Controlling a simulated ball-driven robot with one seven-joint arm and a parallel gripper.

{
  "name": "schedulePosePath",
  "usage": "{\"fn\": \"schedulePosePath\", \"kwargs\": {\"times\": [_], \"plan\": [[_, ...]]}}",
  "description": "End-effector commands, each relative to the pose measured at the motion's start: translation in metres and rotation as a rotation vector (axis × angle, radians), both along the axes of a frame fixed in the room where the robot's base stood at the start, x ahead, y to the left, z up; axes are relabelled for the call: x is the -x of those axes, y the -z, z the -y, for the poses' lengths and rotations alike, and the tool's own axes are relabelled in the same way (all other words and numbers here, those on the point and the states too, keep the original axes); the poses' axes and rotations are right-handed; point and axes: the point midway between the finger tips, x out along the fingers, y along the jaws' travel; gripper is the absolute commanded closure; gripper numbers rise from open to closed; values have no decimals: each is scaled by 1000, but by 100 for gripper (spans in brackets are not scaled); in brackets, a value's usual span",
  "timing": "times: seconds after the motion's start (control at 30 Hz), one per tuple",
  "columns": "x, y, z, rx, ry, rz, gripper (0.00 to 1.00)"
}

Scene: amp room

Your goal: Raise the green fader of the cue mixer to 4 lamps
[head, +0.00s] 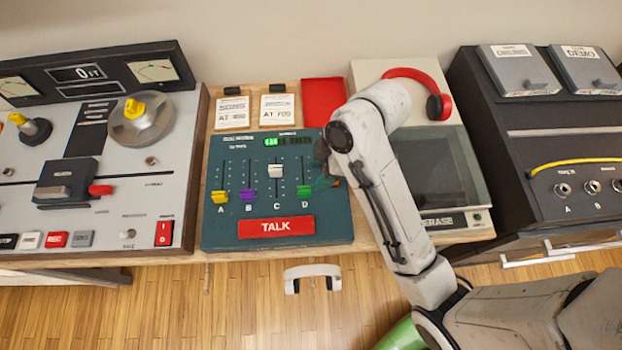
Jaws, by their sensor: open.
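The cue mixer (229,231) is a dark teal panel on the wooden bench. It has faders lettered A to D: a yellow cap (220,196), a purple cap (248,195), a white cap (275,171) set higher, and the green cap (304,190), which sits low in its slot at D. A green lamp strip (287,141) is at the top, brighter at its left end; I cannot count its lit lamps. My gripper (324,172) is open at the mixer's right side, just right of the green fader. The arm partly hides it, and I cannot tell whether it touches the cap.
A red TALK bar (276,227) lies below the faders. A tape machine (110,190) stands left, a grey-lidded eraser unit (440,175) right, with red headphones (436,98) behind. Two labelled cards (277,109) and a red square (322,98) lie behind the mixer.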

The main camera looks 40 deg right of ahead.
Motion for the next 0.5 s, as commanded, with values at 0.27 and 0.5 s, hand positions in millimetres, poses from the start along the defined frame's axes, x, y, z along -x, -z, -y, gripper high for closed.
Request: {"fn": "schedulePosePath", "kwargs": {"times": [0.27,0.5], "plan": [[-10,49,-16,0,-1,-5,55],[-16,71,-23,1,2,-2,55]]}}
